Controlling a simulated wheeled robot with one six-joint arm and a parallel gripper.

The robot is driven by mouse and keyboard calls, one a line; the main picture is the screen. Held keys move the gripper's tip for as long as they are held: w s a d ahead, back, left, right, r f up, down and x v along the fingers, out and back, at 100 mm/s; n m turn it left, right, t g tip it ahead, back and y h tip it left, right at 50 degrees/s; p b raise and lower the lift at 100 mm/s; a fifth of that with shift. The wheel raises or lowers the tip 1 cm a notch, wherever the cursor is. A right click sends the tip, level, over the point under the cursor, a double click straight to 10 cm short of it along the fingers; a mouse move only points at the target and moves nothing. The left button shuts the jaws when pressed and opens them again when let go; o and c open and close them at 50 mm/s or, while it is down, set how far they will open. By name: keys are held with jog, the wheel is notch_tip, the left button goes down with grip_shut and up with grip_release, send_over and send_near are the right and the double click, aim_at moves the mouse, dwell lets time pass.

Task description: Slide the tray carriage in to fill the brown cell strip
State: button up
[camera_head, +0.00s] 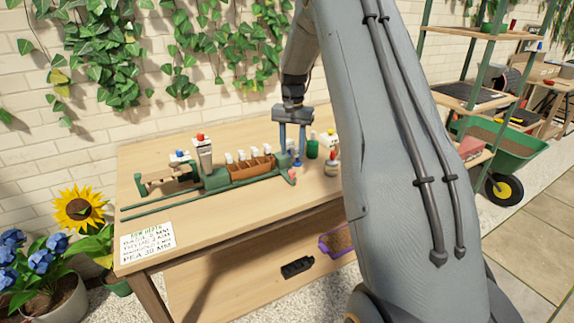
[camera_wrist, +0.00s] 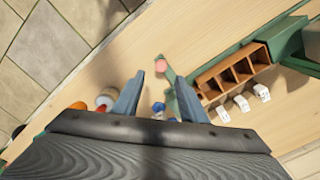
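The brown cell strip (camera_head: 252,170) lies on the green tray carriage on the potting table, with white tags along its back edge. In the wrist view the strip (camera_wrist: 234,74) shows several cells that look empty. The green carriage rails (camera_head: 150,213) run along the table. A green arm with a red-pink knob (camera_head: 292,177) sticks out at the strip's right end; the knob also shows in the wrist view (camera_wrist: 160,66). My gripper (camera_head: 292,152) points down beside that end, fingers apart. In the wrist view my gripper (camera_wrist: 158,78) is open and empty, with the knob just beyond its fingertips.
A grey post with a red top (camera_head: 202,150) stands left of the strip. A green bottle (camera_head: 312,148) and a red-capped bottle (camera_head: 332,166) stand close right of my gripper. A lettered card (camera_head: 147,243) lies at the front left. The table's front middle is clear.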

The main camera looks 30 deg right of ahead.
aim_at(291, 171)
jog(key=shift+a+f+p, duration=0.1)
jog(key=shift+f+p, duration=0.95)
jog(key=shift+f, duration=2.75)
grip_shut()
